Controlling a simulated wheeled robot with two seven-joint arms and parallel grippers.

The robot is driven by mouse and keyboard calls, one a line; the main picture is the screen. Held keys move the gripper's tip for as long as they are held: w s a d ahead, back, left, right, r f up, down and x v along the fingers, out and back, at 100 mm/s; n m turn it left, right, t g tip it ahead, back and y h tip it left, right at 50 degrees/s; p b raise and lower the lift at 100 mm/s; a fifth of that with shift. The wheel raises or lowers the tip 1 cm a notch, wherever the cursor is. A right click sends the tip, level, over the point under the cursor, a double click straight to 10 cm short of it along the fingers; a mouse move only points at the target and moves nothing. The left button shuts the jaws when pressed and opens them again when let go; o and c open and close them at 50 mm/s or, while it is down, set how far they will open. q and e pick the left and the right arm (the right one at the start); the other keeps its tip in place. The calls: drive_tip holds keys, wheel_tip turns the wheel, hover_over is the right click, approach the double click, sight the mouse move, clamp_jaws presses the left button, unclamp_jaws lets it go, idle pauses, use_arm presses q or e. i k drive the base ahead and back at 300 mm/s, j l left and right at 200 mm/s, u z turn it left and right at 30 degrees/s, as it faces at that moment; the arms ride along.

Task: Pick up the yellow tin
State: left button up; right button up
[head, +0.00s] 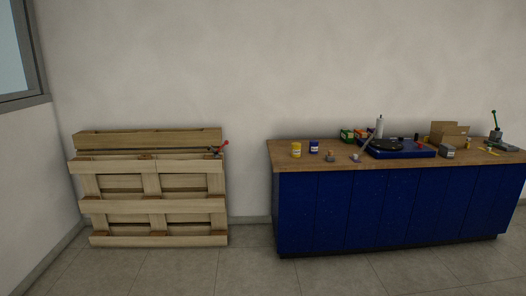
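A small yellow tin (296,150) stands upright near the left end of a wooden worktop (285,161) on a blue cabinet. A dark blue tin (314,147) stands just to its right, with a small gap between them. The yellow tin is fully visible with nothing in front of it. Neither of my grippers shows in the head view.
The blue cabinet (385,210) stands against the back wall, with a turntable-like blue device (400,150), an open cardboard box (449,134) and small tools on top. Wooden pallets (150,205) lean at the left. The grey tiled floor (240,275) in front is clear.

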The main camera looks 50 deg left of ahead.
sight(296, 146)
drive_tip(key=i+u, duration=0.6)
drive_tip(key=u, duration=0.25)
drive_tip(key=i+u, duration=0.4)
drive_tip(key=i+l+u, duration=0.15)
drive_tip(key=u, duration=0.25)
drive_tip(key=i+l, duration=0.3)
drive_tip(key=i+l+u, duration=0.1)
drive_tip(key=i+l, duration=0.2)
drive_tip(key=l, duration=0.15)
drive_tip(key=i+l, duration=0.3)
drive_tip(key=l+u, duration=0.05)
drive_tip(key=l, duration=0.05)
